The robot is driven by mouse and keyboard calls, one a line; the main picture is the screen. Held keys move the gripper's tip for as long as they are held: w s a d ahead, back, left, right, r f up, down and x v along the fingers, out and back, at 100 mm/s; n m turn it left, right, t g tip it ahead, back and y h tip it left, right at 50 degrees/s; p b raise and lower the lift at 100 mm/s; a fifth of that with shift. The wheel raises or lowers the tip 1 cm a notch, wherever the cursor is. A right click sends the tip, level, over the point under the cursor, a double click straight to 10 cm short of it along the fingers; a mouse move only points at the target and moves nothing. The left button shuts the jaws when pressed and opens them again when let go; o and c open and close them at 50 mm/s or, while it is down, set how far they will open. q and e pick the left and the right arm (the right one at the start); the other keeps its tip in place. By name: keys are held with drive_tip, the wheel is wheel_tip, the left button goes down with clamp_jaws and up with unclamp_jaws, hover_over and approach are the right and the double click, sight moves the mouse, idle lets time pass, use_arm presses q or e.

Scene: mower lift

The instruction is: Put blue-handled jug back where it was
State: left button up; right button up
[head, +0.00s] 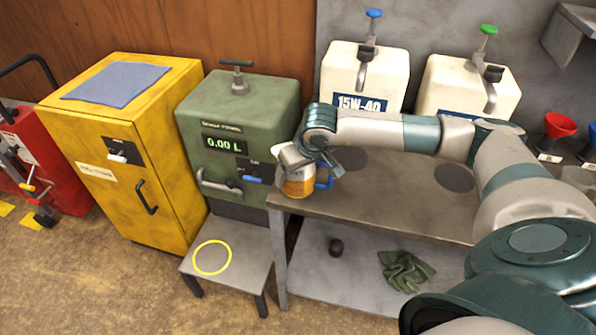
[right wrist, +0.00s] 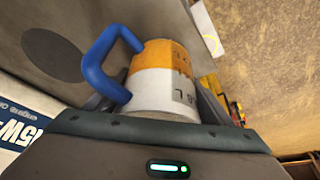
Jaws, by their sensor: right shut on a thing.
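The blue-handled jug (head: 298,187) is at the left front corner of the grey workbench. It is white above and orange below, with dark markings on its side. Its blue handle (head: 325,181) points right. My right gripper (head: 300,165) is shut on the jug from above and hides its top. In the right wrist view the jug (right wrist: 165,85) sits between the fingers, with the handle (right wrist: 100,65) to the left. I cannot tell whether its base touches the bench. My left gripper is not in view.
The workbench (head: 400,205) has dark round marks (head: 350,158) (head: 455,178). Two white oil containers (head: 385,70) (head: 445,80) stand behind. A green dispenser (head: 240,110) reading 0.00 L is left, above a low stand (head: 245,250) with a yellow ring (head: 212,258). A yellow cabinet (head: 140,180) stands further left.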

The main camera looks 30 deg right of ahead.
drive_tip(key=o, duration=1.5)
drive_tip(key=shift+c, duration=0.2)
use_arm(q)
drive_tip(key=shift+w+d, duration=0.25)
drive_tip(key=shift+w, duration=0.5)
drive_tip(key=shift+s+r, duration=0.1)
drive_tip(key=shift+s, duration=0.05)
use_arm(e)
drive_tip(key=shift+r, duration=0.15)
drive_tip(key=b+v, duration=0.1)
drive_tip(key=v, duration=0.2)
drive_tip(key=shift+r, duration=0.1)
drive_tip(key=b+v, duration=0.1)
drive_tip(key=v, duration=0.6)
drive_tip(key=shift+b, duration=0.35)
drive_tip(key=shift+v, duration=0.85)
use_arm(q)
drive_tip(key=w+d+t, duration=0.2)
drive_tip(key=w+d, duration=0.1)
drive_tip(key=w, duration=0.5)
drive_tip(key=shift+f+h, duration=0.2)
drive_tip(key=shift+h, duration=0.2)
